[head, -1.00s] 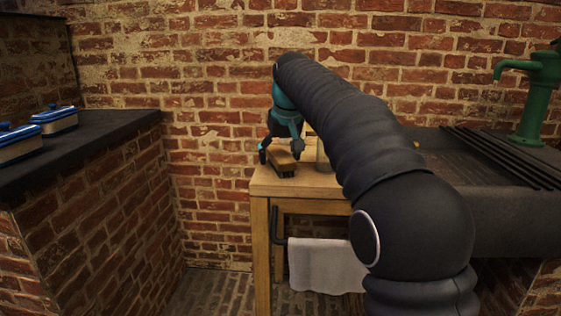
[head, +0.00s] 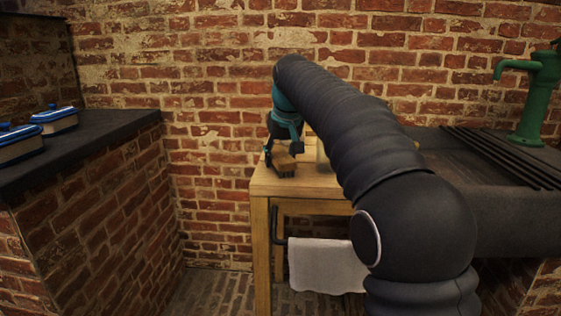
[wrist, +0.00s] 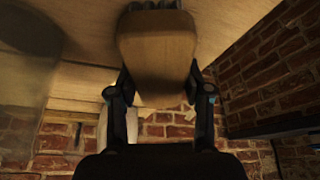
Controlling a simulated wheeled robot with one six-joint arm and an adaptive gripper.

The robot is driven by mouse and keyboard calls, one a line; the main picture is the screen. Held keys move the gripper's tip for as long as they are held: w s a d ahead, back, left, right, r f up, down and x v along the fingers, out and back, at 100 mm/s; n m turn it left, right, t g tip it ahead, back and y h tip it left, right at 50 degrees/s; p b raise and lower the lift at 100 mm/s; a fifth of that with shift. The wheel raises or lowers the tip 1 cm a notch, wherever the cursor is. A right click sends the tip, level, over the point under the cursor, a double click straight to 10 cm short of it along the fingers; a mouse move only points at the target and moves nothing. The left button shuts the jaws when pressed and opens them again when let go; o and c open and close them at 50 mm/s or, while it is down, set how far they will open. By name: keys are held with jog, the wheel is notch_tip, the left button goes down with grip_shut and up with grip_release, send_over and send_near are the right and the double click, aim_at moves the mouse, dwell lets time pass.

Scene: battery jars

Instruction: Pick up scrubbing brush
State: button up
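The scrubbing brush (head: 284,167) has a wooden back and dark bristles. It sits at the left end of the wooden table, under my gripper (head: 283,158). In the wrist view the brush back (wrist: 157,55) fills the space between the two fingers of my gripper (wrist: 159,75), with dark bristles at the top edge. One finger lies against each side of the brush, so the gripper looks shut on it. The brush still appears to rest on the table; exact finger contact is partly hidden in shadow.
A see-through jar (head: 322,155) stands right of the brush, partly behind my arm. The wooden table (head: 310,187) has a white towel (head: 322,266) on its front rail. A dark sink (head: 500,215) with a green pump (head: 538,95) is at right. Blue-lidded dishes (head: 55,121) sit on the left counter.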

aim_at(279, 152)
jog(key=shift+c, duration=0.6)
jog(key=shift+r, duration=1.85)
jog(key=shift+s+r, duration=0.1)
jog(key=shift+s, duration=0.05)
jog(key=s+d+b, duration=0.2)
jog(key=s+d, duration=0.1)
jog(key=s, duration=0.5)
jog(key=s+d+b, duration=0.2)
jog(key=s+d, duration=0.1)
jog(key=s, duration=0.5)
jog(key=shift+s+d, duration=0.15)
jog(key=shift+s, duration=0.15)
